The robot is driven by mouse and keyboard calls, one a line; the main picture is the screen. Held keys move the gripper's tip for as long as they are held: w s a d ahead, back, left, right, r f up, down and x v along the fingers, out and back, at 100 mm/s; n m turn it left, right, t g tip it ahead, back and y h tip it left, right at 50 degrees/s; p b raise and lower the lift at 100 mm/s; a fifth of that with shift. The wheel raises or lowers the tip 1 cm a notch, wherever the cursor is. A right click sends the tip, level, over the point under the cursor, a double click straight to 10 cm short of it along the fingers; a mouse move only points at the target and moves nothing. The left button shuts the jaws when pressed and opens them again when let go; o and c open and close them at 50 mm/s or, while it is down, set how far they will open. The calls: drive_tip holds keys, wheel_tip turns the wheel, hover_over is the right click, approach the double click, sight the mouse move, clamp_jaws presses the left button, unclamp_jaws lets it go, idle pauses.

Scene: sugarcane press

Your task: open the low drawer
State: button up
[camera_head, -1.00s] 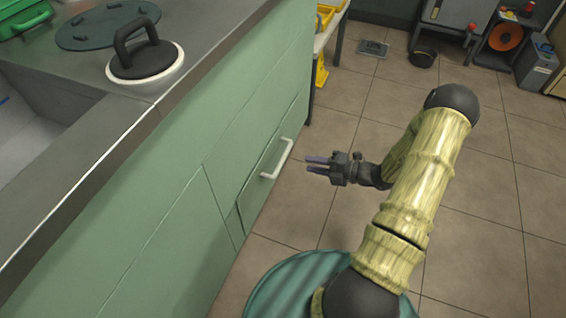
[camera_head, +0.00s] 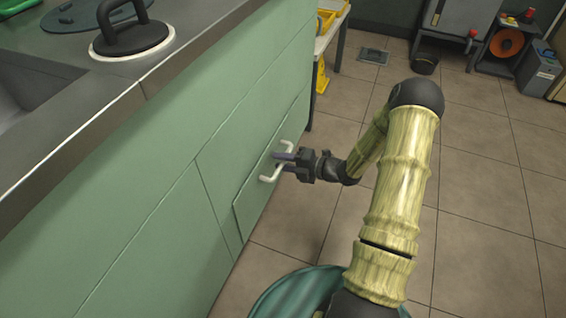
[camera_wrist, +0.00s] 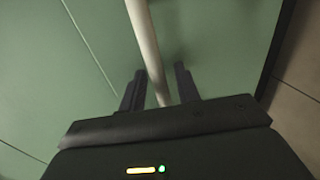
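The low drawer (camera_head: 252,204) is a green front panel low on the green cabinet, with a white bar handle (camera_head: 267,179). Its front looks nearly flush with the cabinet; a thin dark gap shows at its edge. My gripper (camera_head: 280,161) is at the handle, its fingers pointing at the drawer front. In the wrist view the handle (camera_wrist: 143,35) runs between the two open fingers (camera_wrist: 158,84), one on each side, with visible space around the bar. The fingers do not look closed on it.
A grey counter top (camera_head: 120,88) with a sink and a black-handled lid (camera_head: 130,35) sits above the cabinet. A table (camera_head: 330,30) with yellow items stands beyond the cabinet's far end. Tiled floor (camera_head: 480,190) to the right is clear.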

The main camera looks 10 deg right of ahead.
clamp_jaws()
drive_tip(key=shift+d, duration=0.1)
drive_tip(key=f+p+v, duration=0.2)
drive_tip(key=p+v, duration=0.2)
drive_tip(key=v, duration=0.5)
drive_tip(key=f+p+v, duration=0.2)
drive_tip(key=p+v, duration=0.2)
drive_tip(key=v, duration=0.6)
drive_tip(key=s+d+f+p+v, duration=0.1)
drive_tip(key=p+v, duration=0.3)
drive_tip(key=v, duration=0.5)
drive_tip(key=shift+s+d+f+p, duration=0.15)
drive_tip(key=shift+d+f+p, duration=0.15)
drive_tip(key=shift+f, duration=0.2)
drive_tip(key=shift+a, duration=0.1)
drive_tip(key=shift+o, duration=0.2)
unclamp_jaws()
drive_tip(key=shift+r, duration=0.1)
